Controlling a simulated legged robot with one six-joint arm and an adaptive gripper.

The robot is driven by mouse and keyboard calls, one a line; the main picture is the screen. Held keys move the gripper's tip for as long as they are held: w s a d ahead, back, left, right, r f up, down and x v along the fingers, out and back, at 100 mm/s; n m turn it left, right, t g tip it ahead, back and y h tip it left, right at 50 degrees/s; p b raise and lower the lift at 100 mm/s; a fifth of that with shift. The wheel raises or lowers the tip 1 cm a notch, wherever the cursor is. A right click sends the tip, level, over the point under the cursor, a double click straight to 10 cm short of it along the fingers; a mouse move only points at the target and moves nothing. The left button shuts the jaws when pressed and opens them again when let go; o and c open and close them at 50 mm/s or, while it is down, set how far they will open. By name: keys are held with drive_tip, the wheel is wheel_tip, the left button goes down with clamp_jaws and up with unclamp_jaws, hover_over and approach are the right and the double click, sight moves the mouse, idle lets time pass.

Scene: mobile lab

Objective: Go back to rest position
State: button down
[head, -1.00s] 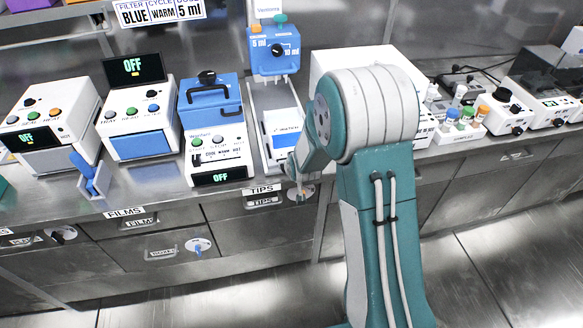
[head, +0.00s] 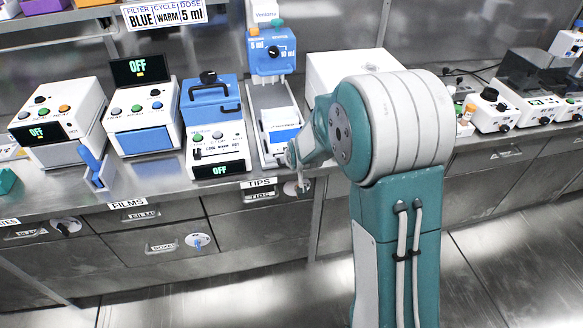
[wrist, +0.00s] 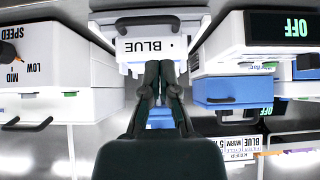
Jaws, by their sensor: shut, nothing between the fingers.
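My gripper shows in the wrist view (wrist: 159,68) with its two dark fingers shut together and nothing between them. Beyond the fingertips is a white front marked BLUE (wrist: 135,48) with a black handle; I cannot tell whether the fingers touch it. In the head view my arm is bent, with its large elbow right of centre and its wrist end reaching left, near the blue and white dispenser (head: 271,55) and the counter's front edge. The fingers are not clear in the head view.
A white machine with a blue lid (head: 211,98), a machine with a raised OFF screen (head: 142,70) and a blue-handled holder (head: 97,168) stand left on the steel counter. A white box (head: 335,75) is partly behind my arm. Drawers line the front; the floor is open.

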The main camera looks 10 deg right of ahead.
drive_tip(key=s+r+g, duration=0.1)
drive_tip(key=s+r, duration=1.3)
drive_tip(key=s+r+g, duration=0.1)
drive_tip(key=s+r, duration=0.1)
drive_tip(key=s, duration=0.8)
drive_tip(key=s+d+r, duration=0.1)
drive_tip(key=s+r, duration=0.1)
drive_tip(key=s, duration=0.8)
drive_tip(key=shift+r+g, duration=0.2)
drive_tip(key=shift+g, duration=0.2)
drive_tip(key=shift+w, duration=0.1)
